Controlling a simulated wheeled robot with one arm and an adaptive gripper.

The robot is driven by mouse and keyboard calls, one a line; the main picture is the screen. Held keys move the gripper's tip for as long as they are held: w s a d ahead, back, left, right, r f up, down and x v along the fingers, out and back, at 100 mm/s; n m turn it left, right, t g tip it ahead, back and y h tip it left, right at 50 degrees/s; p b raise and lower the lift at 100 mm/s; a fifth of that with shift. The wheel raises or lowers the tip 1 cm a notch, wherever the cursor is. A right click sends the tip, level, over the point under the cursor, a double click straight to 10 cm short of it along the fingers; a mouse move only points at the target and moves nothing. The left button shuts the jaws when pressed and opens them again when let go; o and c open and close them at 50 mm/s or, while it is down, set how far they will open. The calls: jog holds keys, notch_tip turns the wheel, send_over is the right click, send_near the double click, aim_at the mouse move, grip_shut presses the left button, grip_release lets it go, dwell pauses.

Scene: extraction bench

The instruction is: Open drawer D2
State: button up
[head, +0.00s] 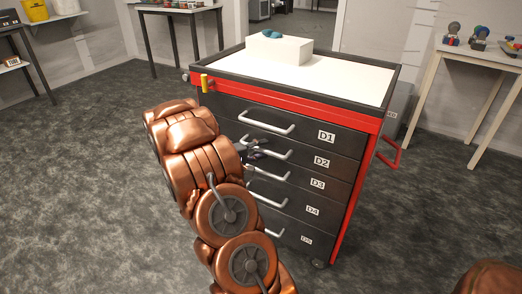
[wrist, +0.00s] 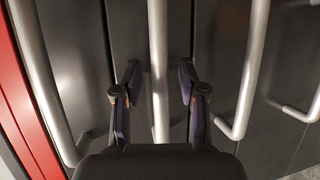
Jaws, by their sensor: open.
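The drawer D2 (head: 315,165) is a dark front with a white label in the head view, and it looks closed, flush with its neighbours. Its pale bar handle (head: 280,154) is partly hidden by my gripper. In the wrist view the D2 handle (wrist: 158,35) runs up the middle of the picture. My gripper (wrist: 159,82) is open, with one finger on each side of that handle and a visible gap on both sides. In the head view my gripper (head: 255,149) is at the left part of the D2 handle.
The D1 handle (wrist: 42,85) lies left of my fingers in the wrist view, and the D3 handle (wrist: 243,70) lies right. A white box (head: 279,48) with a teal item stands on the cabinet top (head: 345,80). A red side handle (head: 391,155) sticks out at right.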

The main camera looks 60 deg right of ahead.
jog(key=shift+c, duration=0.3)
grip_shut()
dwell(0.4)
